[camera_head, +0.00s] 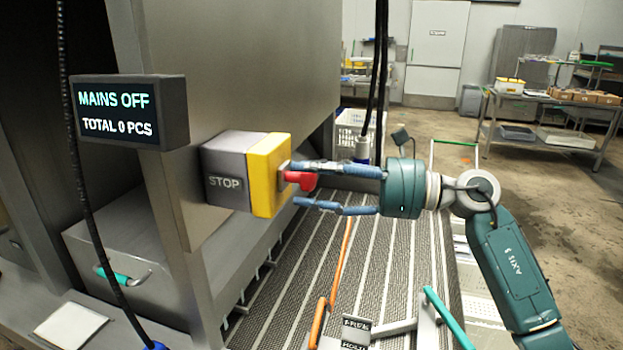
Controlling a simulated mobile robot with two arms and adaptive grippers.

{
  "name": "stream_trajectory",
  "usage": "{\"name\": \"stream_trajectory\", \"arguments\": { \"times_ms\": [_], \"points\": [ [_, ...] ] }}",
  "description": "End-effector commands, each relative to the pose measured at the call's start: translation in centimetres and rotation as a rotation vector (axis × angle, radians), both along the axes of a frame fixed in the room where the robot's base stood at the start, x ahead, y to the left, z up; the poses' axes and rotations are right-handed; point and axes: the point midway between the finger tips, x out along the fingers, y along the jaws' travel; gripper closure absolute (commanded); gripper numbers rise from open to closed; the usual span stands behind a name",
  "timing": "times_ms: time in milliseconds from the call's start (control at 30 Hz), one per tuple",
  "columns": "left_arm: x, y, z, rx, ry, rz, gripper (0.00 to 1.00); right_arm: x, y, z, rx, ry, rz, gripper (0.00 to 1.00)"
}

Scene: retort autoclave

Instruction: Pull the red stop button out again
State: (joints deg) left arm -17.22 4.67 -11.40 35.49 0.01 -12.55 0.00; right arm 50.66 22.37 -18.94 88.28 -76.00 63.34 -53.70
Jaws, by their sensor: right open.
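The red stop button (301,180) sticks out to the right from the yellow face (268,175) of a grey box (226,170) marked STOP. The box is fixed to the side of the steel machine. My right gripper (293,185) comes in from the right, level with the button. Its blue-padded fingers are apart, the upper one at the button's upper edge and the lower one just below it. I cannot tell whether either finger touches the button. My left gripper is not in view.
A display (130,111) on the machine reads MAINS OFF, TOTAL 0 PCS. A black cable (78,170) hangs at the left. Below my right gripper are a striped grey belt (290,290), an orange handle (319,322) and a teal bar (448,318). Open floor lies to the right.

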Motion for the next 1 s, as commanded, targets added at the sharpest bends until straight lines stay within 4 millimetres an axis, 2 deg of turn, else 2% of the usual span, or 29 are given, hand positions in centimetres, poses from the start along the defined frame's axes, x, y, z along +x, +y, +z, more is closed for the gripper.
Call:
{"name": "stream_trajectory", "arguments": {
  "times_ms": [167,500,633,800,1000],
  "points": [
    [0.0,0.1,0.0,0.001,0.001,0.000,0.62,-0.3,-1.5,-0.1,-0.001,0.001,-0.003,0.48],
    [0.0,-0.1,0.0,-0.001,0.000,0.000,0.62,-1.9,-8.4,-0.1,-0.001,0.000,-0.005,0.48],
    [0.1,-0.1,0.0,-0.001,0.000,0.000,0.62,-2.5,-10.4,-0.1,-0.001,0.001,-0.004,0.48],
    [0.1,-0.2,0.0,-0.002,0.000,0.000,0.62,-2.9,-11.8,0.0,0.000,-0.001,-0.002,0.48],
    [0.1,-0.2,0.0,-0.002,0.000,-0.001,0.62,-2.9,-12.0,0.0,0.002,-0.001,-0.001,0.48]
  ]
}}
